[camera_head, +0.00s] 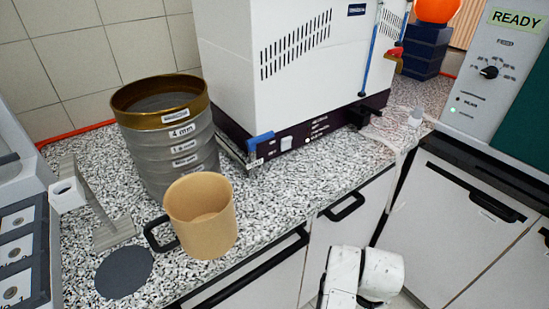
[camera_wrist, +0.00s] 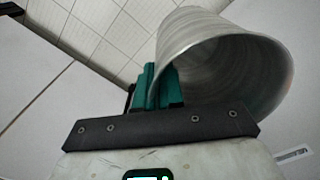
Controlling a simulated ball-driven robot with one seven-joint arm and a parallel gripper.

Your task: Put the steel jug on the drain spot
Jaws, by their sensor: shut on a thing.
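The steel jug (camera_wrist: 228,62) is a grey metal vessel with a wide open mouth, large in the wrist view. My gripper (camera_wrist: 160,85) has teal fingers, shut on the jug at its left side. The exact place of the grip, perhaps a handle, is hidden. The jug looks tilted in this view. Neither jug nor gripper shows in the head view. A flat dark grey round patch (camera_head: 123,272), which looks like the drain spot, lies bare on the speckled counter at the lower left of the head view.
A tan mug (camera_head: 201,217) with a black handle stands near the counter's front edge, right of the patch. Behind it rises a stack of sieves (camera_head: 167,140). A small stand (camera_head: 103,215) is left of it. A large white machine (camera_head: 285,75) fills the back.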

